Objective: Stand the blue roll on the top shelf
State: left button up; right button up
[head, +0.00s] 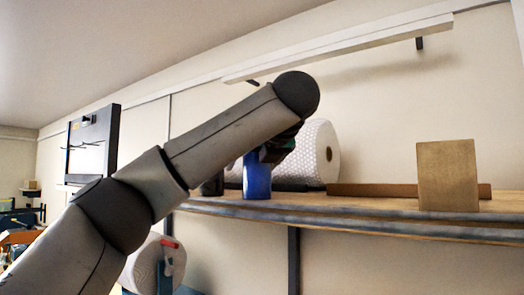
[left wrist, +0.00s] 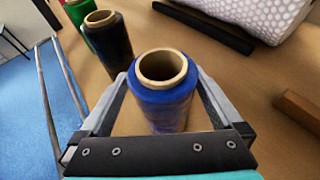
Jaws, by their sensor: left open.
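The blue roll (head: 256,178) stands upright on the top shelf (head: 380,205), near its front edge. In the left wrist view the blue roll (left wrist: 165,100) shows its open cardboard core from above. My left gripper (left wrist: 161,82) is open, with one finger on each side of the roll; whether either finger touches it I cannot tell. In the head view my left arm hides most of this gripper, and only a dark part shows beside the roll. My right gripper is in neither view.
A dark roll (left wrist: 108,42) and a green roll (left wrist: 78,12) stand beside the blue one. A bubble-wrap roll (head: 312,155) lies behind. A brown box (head: 447,175) and a long brown bar (head: 375,190) are to the right, with bare shelf between.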

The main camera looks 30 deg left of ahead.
pick_arm(q)
jog(key=b+v, duration=0.3)
jog(key=v, duration=0.7)
jog(key=shift+s+d+b, duration=0.2)
jog(key=shift+d+b, duration=0.1)
